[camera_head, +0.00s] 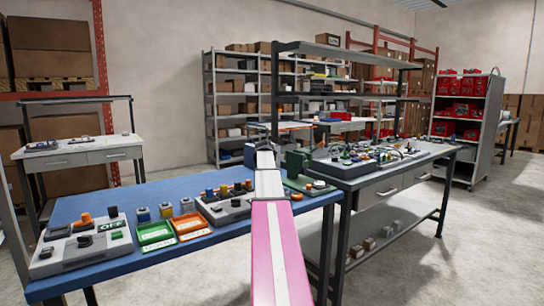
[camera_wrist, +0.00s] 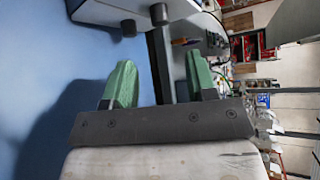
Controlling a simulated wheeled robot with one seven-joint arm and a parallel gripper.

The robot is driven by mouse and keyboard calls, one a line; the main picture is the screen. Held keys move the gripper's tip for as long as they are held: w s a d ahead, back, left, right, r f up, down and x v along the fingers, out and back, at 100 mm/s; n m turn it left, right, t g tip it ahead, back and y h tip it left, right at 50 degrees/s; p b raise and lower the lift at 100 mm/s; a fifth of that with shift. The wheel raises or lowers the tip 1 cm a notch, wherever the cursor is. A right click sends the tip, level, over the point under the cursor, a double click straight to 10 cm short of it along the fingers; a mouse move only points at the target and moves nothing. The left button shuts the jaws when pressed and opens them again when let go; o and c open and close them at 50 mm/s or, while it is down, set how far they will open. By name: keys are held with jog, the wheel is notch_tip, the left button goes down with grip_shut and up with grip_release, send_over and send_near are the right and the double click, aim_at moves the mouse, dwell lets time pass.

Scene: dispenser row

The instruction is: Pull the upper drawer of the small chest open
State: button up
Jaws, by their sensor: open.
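In the wrist view, part of a small grey-green chest (camera_wrist: 100,12) shows at the top edge, cut off by the frame. Two knobs stick out from its front: a dark one (camera_wrist: 128,27) and another (camera_wrist: 158,14) to its right. The view is turned sideways, so the right knob looks like the upper drawer's. My gripper (camera_wrist: 160,80) is open, with two green fingers apart and nothing between them. Its fingertips are short of the knobs. In the head view my gripper (camera_head: 265,147) is over the far part of the blue table. The drawer fronts cannot be made out there.
The blue table (camera_head: 165,190) carries control boxes (camera_head: 85,242), a green tray (camera_head: 155,233) and an orange tray (camera_head: 190,224) left of my arm. A green object (camera_head: 297,162) stands right of my gripper. A grey workbench (camera_head: 420,155) with devices adjoins on the right.

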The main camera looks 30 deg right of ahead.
jog(key=x, duration=0.9)
